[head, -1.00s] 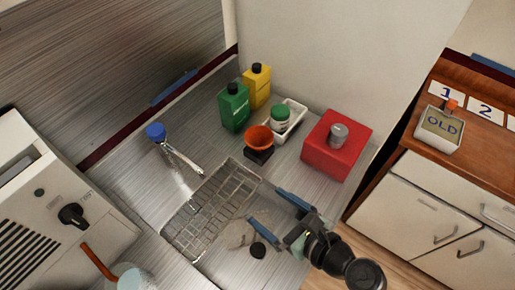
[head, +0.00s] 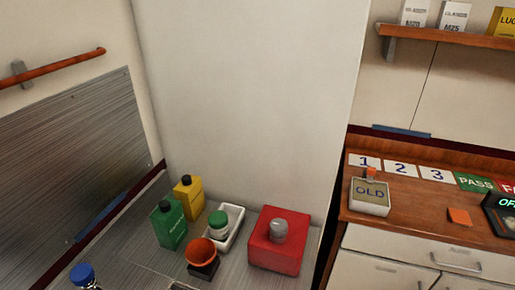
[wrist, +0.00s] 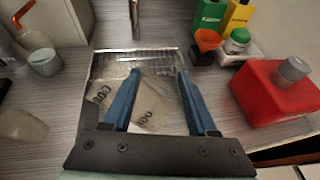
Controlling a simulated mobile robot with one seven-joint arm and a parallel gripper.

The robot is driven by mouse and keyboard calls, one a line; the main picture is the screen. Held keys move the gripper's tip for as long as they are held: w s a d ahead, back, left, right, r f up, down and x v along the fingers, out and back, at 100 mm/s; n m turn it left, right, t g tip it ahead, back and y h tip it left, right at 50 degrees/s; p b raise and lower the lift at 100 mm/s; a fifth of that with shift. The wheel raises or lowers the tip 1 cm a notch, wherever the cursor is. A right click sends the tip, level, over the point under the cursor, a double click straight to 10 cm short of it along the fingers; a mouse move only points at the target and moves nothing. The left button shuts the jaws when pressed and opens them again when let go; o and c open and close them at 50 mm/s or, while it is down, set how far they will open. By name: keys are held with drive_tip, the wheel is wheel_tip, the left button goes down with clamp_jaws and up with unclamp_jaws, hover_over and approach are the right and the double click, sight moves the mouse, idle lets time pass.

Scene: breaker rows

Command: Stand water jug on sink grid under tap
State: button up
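The jug and gripper are outside the head view.
A red box (head: 279,240), an orange funnel (head: 201,250), a white tray (head: 233,232), a green bottle (head: 168,225) and a yellow bottle (head: 188,198) stand right of the tap.

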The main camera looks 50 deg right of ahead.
clamp_jaws()
idle(0.5)
